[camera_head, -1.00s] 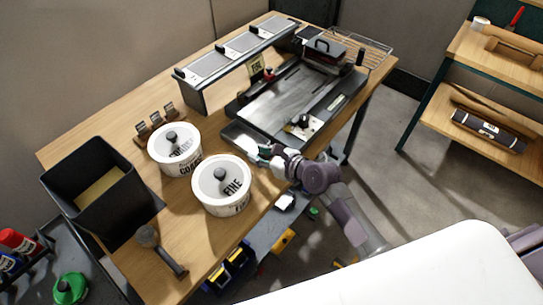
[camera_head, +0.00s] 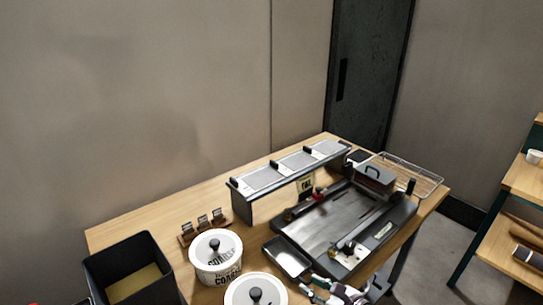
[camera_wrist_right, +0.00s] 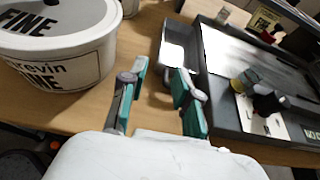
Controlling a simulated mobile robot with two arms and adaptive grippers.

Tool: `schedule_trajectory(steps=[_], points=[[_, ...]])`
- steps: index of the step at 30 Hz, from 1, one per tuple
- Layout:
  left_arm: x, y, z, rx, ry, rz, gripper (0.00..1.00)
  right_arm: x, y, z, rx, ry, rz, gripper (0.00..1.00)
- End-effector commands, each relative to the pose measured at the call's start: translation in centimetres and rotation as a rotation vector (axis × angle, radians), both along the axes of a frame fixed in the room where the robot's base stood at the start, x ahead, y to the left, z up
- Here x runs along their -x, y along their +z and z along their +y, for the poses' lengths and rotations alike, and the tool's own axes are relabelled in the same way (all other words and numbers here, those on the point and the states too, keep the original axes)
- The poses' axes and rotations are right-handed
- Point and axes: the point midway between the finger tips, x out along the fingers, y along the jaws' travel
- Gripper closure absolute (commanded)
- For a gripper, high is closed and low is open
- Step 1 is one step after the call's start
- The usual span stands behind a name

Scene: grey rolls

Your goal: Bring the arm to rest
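My right gripper (camera_head: 318,288) shows at the bottom of the head view, by the table's front edge beside a small metal tray (camera_head: 289,257). In the right wrist view its two teal-and-grey fingers (camera_wrist_right: 160,75) are apart with nothing between them. The gap points at the table top between the white "FINE" pot (camera_wrist_right: 62,62) and the small tray (camera_wrist_right: 178,50). Most of my right arm is below the head view. My left gripper is in neither view.
Shelves (camera_head: 518,185) stand at right.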

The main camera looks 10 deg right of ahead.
Motion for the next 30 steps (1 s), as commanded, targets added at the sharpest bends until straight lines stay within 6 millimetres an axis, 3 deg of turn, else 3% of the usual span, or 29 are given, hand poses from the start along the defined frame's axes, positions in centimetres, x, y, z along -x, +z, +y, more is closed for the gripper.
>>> schedule_trajectory(steps=[4, 8, 15, 21, 30], points=[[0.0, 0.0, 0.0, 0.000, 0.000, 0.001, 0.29, 1.8, -0.8, 0.6, 0.184, 0.104, -0.049, 0.69], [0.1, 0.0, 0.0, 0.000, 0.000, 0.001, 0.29, 5.0, -2.1, 1.1, 0.510, 0.307, -0.143, 0.69], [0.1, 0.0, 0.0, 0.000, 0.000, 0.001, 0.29, 11.5, -3.9, 0.5, 1.126, 0.794, -0.326, 0.69], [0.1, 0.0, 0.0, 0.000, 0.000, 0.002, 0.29, 16.7, -4.5, -1.3, 1.522, 1.257, -0.457, 0.69], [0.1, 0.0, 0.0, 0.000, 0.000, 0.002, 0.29, 21.8, -4.0, -4.0, 1.772, 1.774, -0.576, 0.69]])
